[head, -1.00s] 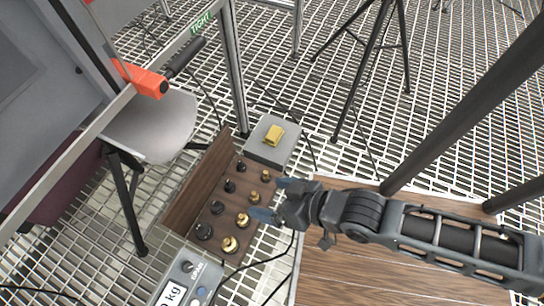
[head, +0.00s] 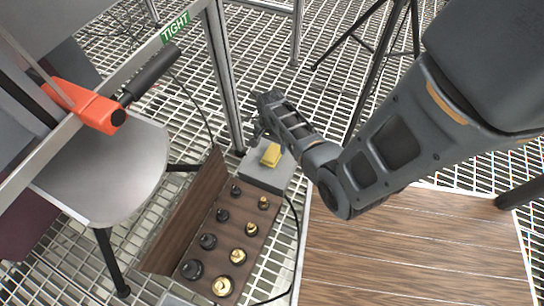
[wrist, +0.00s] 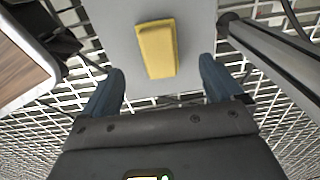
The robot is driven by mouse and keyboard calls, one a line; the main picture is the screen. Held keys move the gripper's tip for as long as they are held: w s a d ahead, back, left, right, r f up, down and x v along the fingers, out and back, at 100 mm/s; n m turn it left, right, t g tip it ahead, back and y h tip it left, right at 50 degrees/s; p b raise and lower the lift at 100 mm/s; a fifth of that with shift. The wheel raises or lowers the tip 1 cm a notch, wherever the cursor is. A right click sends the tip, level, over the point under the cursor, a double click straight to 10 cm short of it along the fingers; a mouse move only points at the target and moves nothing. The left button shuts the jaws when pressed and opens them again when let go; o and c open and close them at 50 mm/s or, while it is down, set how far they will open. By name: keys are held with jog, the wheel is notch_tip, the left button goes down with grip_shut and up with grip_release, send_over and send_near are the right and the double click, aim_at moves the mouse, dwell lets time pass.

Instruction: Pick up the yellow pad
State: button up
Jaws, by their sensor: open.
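The yellow pad (head: 271,154) lies on top of a grey block (head: 262,178) on the mesh floor. In the wrist view the pad (wrist: 157,48) lies on the grey surface (wrist: 195,38), ahead of my gripper (wrist: 160,78) and roughly centred between its two blue fingers. The fingers are spread and empty, and the pad appears to be just beyond their tips.
A wooden case (head: 185,215) with several black and brass weights stands in front of the block. A metal post (head: 226,75) rises beside it. A round grey seat (head: 105,172) is at left, a tripod (head: 378,65) behind, a wooden board (head: 400,250) at right.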

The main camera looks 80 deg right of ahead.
aim_at(272, 152)
jog(key=shift+s+d+f, duration=0.2)
jog(key=shift+d+f, duration=0.05)
jog(key=shift+d, duration=0.1)
notch_tip(272, 152, down, 7)
jog(key=b, duration=0.5)
jog(key=shift+f, duration=0.2)
jog(key=shift+r, duration=0.1)
jog(key=c, duration=1.1)
jog(key=shift+c, duration=0.2)
jog(key=shift+d+r+p, duration=0.1)
jog(key=shift+r+p, duration=0.2)
jog(key=shift+r, duration=0.25)
notch_tip(272, 152, up, 4)
jog(key=p, duration=0.3)
jog(key=s+d+r+p, duration=0.1)
jog(key=s+r+p, duration=0.4)
jog(key=s, duration=0.6)
jog(key=shift+s+r, duration=0.3)
jog(key=shift+r, duration=0.15)
